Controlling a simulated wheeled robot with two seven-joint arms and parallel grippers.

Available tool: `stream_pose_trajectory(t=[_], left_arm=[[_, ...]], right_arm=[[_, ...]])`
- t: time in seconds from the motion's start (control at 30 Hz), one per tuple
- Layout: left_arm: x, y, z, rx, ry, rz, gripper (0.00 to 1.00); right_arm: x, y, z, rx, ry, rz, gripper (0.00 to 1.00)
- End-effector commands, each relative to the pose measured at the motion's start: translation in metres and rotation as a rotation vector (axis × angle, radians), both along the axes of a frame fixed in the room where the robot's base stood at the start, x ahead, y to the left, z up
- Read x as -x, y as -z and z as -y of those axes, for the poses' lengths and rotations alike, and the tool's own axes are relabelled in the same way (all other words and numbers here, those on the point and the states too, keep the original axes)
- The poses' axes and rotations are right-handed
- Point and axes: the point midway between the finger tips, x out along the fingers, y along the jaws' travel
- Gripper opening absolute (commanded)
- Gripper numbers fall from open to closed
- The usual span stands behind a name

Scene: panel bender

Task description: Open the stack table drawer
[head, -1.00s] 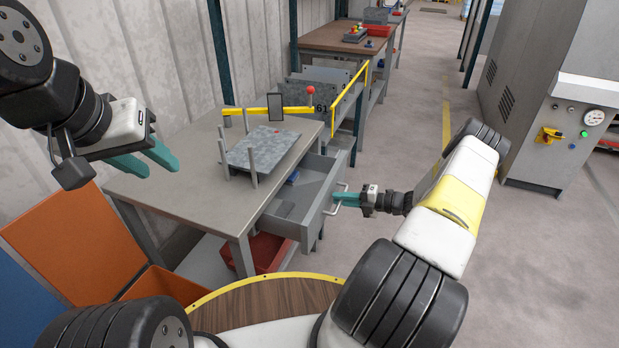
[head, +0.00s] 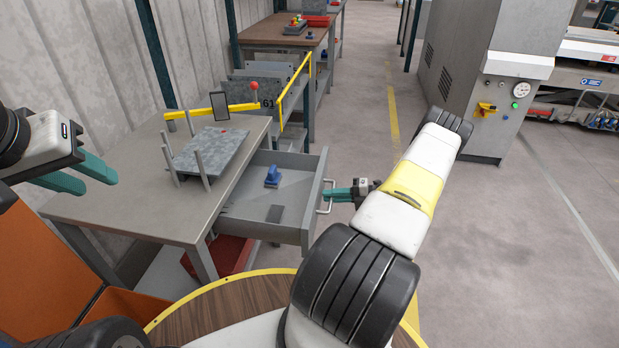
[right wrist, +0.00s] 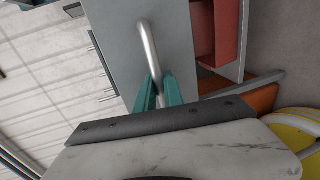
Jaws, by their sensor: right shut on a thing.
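The stack table (head: 130,205) stands at the left in the head view. Its grey drawer (head: 295,228) is pulled well out toward the right, with a blue object (head: 272,177) and a flat dark grey piece (head: 275,213) inside. My right gripper (head: 328,195) is shut on the drawer's metal handle (head: 326,182). In the right wrist view, the teal fingers (right wrist: 160,92) sit on both sides of the handle bar (right wrist: 149,50). My left gripper (head: 100,178) is above the table's left side, empty, with its two teal fingers apart.
A grey metal sheet (head: 212,150) lies between upright posts on the tabletop. A red bin (head: 228,252) is under the drawer, and an orange panel (head: 40,255) leans at the left. A machine cabinet (head: 475,90) stands at the back right. The floor right of the drawer is clear.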

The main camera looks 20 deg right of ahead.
Motion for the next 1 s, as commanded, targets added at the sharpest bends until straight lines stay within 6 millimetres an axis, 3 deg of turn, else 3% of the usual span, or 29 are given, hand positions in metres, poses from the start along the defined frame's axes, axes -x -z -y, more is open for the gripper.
stream_pose_trajectory(t=[0.13,0.17,0.23,0.27,0.63,1.0], left_arm=[[0.0,0.0,0.0,0.0,0.0,0.0,0.36],[0.0,0.0,0.0,0.0,0.0,0.0,0.36],[0.0,0.0,0.0,0.0,0.0,0.0,0.36],[0.0,0.0,0.0,0.0,0.0,0.0,0.36],[0.0,0.0,0.0,0.0,0.0,0.0,0.36],[0.0,0.0,0.0,0.0,0.0,0.0,0.36]], right_arm=[[0.001,0.001,-0.001,0.0,-0.002,-0.003,0.0],[0.001,0.001,-0.001,0.0,-0.002,-0.003,0.18],[0.001,0.001,-0.001,0.0,-0.002,-0.003,0.32],[0.001,0.001,-0.001,0.0,-0.001,-0.002,0.34],[0.003,-0.001,0.005,0.002,0.001,-0.001,0.34],[0.035,-0.012,0.052,0.002,0.001,-0.001,0.34]])
